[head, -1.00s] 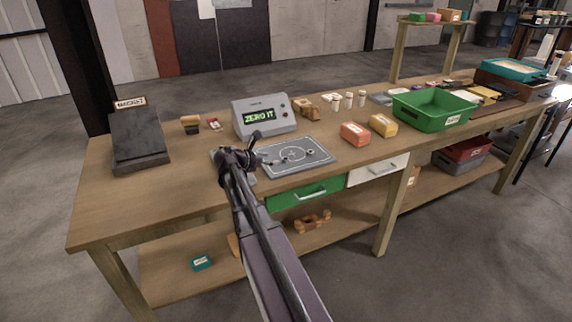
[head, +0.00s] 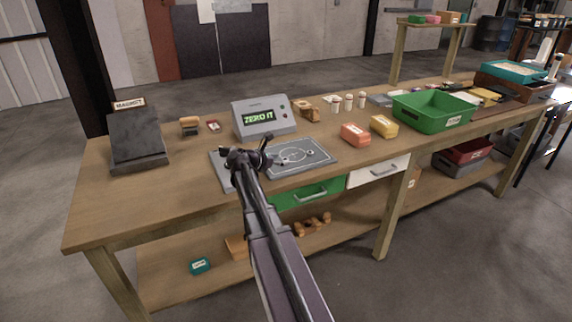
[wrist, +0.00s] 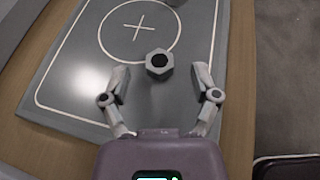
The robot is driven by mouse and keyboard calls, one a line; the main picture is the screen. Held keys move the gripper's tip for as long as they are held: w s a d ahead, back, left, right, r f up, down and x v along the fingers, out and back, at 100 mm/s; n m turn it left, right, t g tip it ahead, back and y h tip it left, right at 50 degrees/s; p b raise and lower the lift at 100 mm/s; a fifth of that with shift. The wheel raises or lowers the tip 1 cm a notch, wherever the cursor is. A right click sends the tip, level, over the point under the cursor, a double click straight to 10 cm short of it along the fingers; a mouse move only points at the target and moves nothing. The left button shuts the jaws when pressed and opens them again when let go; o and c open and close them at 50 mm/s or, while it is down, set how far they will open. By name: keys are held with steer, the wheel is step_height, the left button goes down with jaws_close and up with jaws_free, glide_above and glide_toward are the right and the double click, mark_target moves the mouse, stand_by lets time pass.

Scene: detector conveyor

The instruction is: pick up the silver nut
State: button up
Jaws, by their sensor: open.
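The silver nut (wrist: 159,63) is a hexagon with a dark hole. My gripper (wrist: 161,74) is open, with one finger on each side of the nut and a gap on both sides. The nut sits about level with the fingertips. I cannot tell how high the fingers are above the plate. In the head view my gripper (head: 255,158) is over the left part of the plate (head: 318,161), and I cannot make out the nut there.
A grey display box (head: 264,117) reading "ZERO IT" stands behind the plate. Red (head: 355,134) and yellow (head: 384,126) blocks and a green bin (head: 433,110) are to the right. A dark angled stand (head: 137,138) is at the left. Another grey object (wrist: 175,2) shows at the wrist view's top edge.

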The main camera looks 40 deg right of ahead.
steer(key=shift+x, duration=0.85)
jaws_close()
